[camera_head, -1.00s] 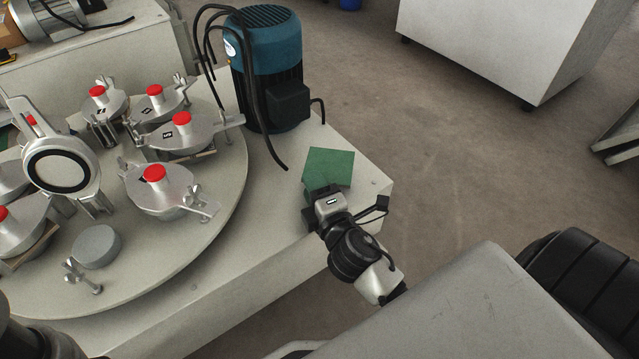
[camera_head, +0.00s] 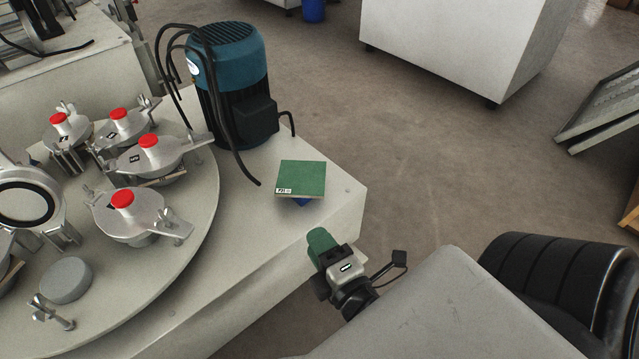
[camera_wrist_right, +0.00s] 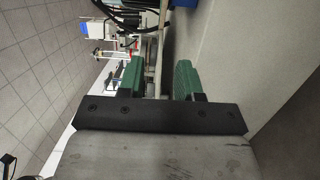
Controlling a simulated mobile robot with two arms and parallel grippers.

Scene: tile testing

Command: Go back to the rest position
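A green square tile (camera_head: 302,178) with a small white label lies at the right corner of the machine table (camera_head: 335,212), with a bit of blue showing under its front edge. My right gripper (camera_head: 320,243) has green fingers and is apart from the tile, below it in the head view, near the table's front edge. In the right wrist view its two green fingers (camera_wrist_right: 158,78) stand apart with nothing held between them. My left gripper is not in view.
A round turntable (camera_head: 190,232) carries several metal clamps with red knobs. A blue-and-black motor (camera_head: 230,85) with cables stands behind the tile. A white cabinet (camera_head: 450,45) stands at the back. Open floor (camera_head: 420,160) lies right of the table.

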